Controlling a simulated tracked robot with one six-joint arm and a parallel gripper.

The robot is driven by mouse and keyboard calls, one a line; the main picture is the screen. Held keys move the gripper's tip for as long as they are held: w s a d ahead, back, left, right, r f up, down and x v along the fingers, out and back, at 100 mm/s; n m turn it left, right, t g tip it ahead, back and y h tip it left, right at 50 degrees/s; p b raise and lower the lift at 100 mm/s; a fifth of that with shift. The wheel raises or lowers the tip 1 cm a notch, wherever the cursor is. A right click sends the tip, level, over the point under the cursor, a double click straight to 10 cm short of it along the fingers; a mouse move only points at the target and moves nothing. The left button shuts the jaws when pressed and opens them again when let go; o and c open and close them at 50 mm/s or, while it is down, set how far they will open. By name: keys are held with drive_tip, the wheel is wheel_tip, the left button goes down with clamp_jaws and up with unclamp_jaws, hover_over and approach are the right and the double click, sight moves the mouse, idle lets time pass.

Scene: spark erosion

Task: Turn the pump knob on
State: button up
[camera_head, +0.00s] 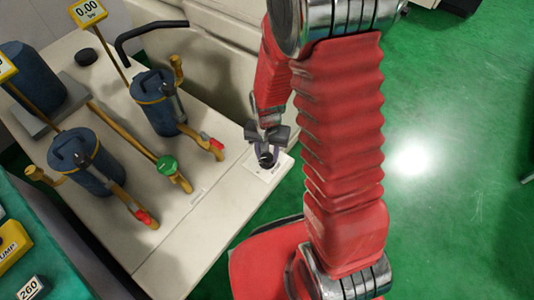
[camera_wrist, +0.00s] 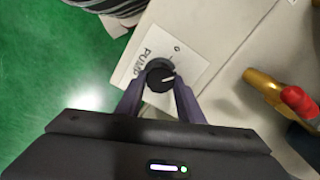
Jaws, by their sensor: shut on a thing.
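The pump knob (camera_wrist: 160,76) is a round black knob with a white pointer line, set on a white plate (camera_wrist: 190,60) marked PUMP. In the wrist view my gripper (camera_wrist: 159,84) has one finger on each side of the knob and is shut on it. The pointer line slants toward the upper right, and a small circle mark shows on the plate beyond the knob. In the head view the knob (camera_head: 266,160) sits at the bench's right corner, with my gripper (camera_head: 267,145) over it and partly hiding it.
Blue canisters (camera_head: 158,102) with yellow pipes stand on the pale bench (camera_head: 205,205) to the left. A 0.00 gauge (camera_head: 88,12) stands behind. Green floor lies open at the right.

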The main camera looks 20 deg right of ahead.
sight(268, 157)
drive_tip(key=m, duration=0.5)
drive_tip(key=shift+m, duration=2.6)
drive_tip(key=o, duration=1.1)
drive_tip(key=shift+c, duration=0.2)
wheel_tip(268, 157, up, 14)
drive_tip(key=shift+f, duration=0.15)
